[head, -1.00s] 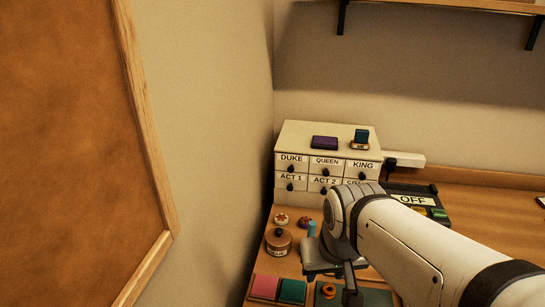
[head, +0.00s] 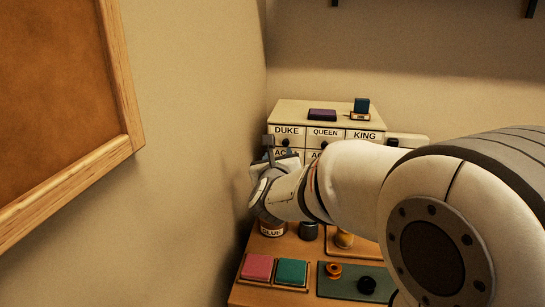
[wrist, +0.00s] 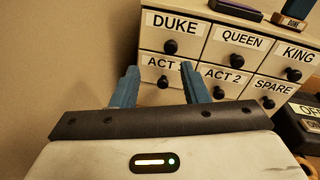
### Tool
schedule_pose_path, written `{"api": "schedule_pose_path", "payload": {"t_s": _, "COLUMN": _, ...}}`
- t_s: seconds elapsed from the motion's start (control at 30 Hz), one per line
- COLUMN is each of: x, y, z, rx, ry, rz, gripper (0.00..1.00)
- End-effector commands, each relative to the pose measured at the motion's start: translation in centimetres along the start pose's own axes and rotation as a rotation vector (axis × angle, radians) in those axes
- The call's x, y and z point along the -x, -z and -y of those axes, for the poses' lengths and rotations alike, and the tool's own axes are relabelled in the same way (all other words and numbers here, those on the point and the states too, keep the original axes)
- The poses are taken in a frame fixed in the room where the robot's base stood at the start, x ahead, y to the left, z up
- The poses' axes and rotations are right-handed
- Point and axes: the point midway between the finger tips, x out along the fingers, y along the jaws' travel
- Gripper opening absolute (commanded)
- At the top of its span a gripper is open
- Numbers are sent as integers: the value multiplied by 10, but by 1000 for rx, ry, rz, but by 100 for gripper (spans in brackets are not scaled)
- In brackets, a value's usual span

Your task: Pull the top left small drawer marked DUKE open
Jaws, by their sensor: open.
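The small drawer marked DUKE (head: 286,131) is at the top left of the white cabinet (head: 300,112) and is shut. Its label also shows in the wrist view (wrist: 173,24), with a dark round knob (wrist: 170,47) below it. My gripper (wrist: 159,80) is open and empty, with two blue fingers spread. In the wrist view the fingers appear in front of the ACT 1 drawer (wrist: 150,62), with that drawer's knob seen between them and the DUKE knob above. In the head view my gripper (head: 283,148) is just in front of the cabinet's left side, partly hiding the ACT 1 drawer.
The wall (head: 200,100) is close on the left. QUEEN (wrist: 240,42) and KING (wrist: 297,54) drawers are to the right, all shut. A purple box (head: 322,115) lies on the cabinet. Pink (head: 257,268) and teal (head: 291,272) pads and a lidded jar (head: 271,230) are in front.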

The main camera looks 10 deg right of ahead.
Motion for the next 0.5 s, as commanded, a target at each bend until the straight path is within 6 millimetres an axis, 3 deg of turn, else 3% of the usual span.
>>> {"api": "schedule_pose_path", "payload": {"t_s": 0.2, "x": -10, "y": 8, "z": 4, "rx": -232, "ry": 99, "rz": 62, "gripper": 41}}
{"api": "schedule_pose_path", "payload": {"t_s": 0.5, "x": -49, "y": 3, "z": 10, "rx": -252, "ry": 108, "rz": 69, "gripper": 41}}
